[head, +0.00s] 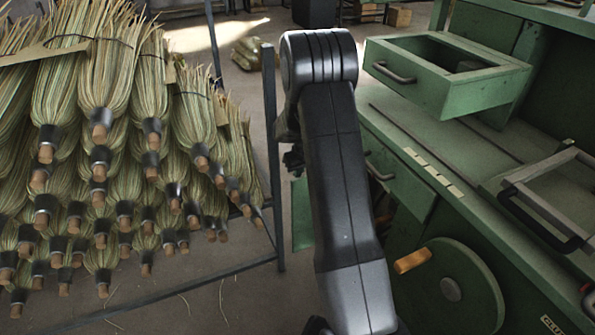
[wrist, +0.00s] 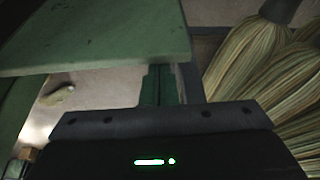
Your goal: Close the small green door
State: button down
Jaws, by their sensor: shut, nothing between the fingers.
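The small green door seems to be the narrow green panel (head: 302,214) in the head view, standing out from the green machine just left of my arm. My arm hides its right side, so its hinge and exact angle are unclear. I cannot tell which of these is the door. My gripper (wrist: 160,112) is shut and empty; its fingertips are hard to make out. Whether it touches the door cannot be told.
A metal rack of brooms (head: 100,150) stands close on the left; brooms also show in the wrist view (wrist: 265,75). On the right, the green machine (head: 455,165) has an open drawer (head: 445,80), a closed drawer (head: 395,180) and a round green wheel (head: 455,290) with an orange handle.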

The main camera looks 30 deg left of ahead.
jog(key=s+d+n+g+b, duration=0.3)
jog(key=d+n+b, duration=0.7)
jog(key=d, duration=0.7)
jog(key=shift+s+y, duration=0.3)
jog(key=shift+s, duration=0.4)
